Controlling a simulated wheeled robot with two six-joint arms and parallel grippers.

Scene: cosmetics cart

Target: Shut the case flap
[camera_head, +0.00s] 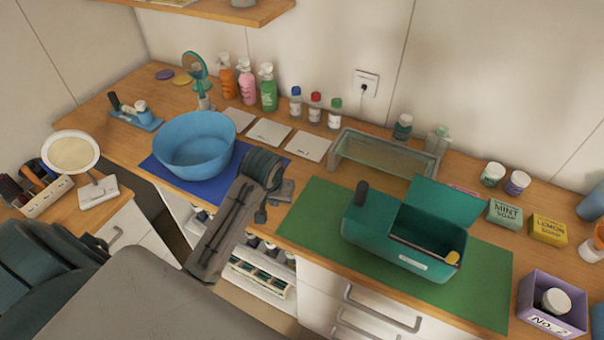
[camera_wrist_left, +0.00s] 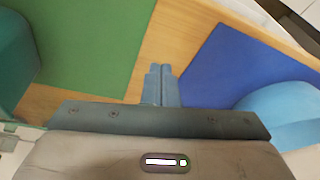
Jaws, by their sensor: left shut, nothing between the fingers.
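The teal case (camera_head: 385,250) sits on the green mat (camera_head: 310,215) on the counter. Its flap (camera_head: 445,205) stands raised at the back right, leaving the right part open with a dark inside and something yellow at its right end. A dark upright knob or handle is at the case's left end. My left gripper (camera_head: 284,190) is over the counter between the blue and green mats, left of the case and apart from it. In the left wrist view its fingers (camera_wrist_left: 161,86) are together and empty. Part of a teal thing, likely the case, shows at that view's left edge. My right gripper is not in view.
A blue bowl (camera_head: 195,145) stands on the blue mat left of my gripper. A glass shelf stand (camera_head: 385,155) is behind the case. Mint soap (camera_head: 504,214) and lemon soap (camera_head: 548,229) boxes and a purple box (camera_head: 550,312) stand to the right. The green mat's left part is clear.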

